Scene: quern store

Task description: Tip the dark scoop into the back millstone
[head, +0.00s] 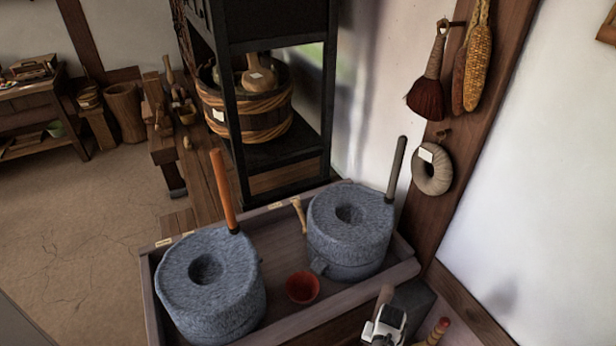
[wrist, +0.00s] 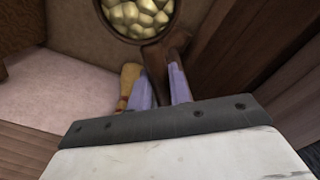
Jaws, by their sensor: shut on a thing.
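My gripper (wrist: 163,85) is shut on the handle of the dark scoop (wrist: 172,45) in the wrist view. The scoop's round bowl, at the top edge, is full of pale yellow kernels. In the head view my gripper (head: 385,328) is at the bottom edge, right of the wooden tray; I cannot make out the scoop there. The back millstone (head: 345,245) is grey, with a hollow in its top and a dark upright handle. It stands in the tray, above and left of my gripper in the picture.
The nearer millstone (head: 205,295) has an orange handle. A red bowl (head: 302,288) sits between the millstones in the tray (head: 340,318). A dark block (head: 415,300) and a red-tipped handle (head: 438,330) are close to my gripper. A black frame (head: 285,155) stands behind.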

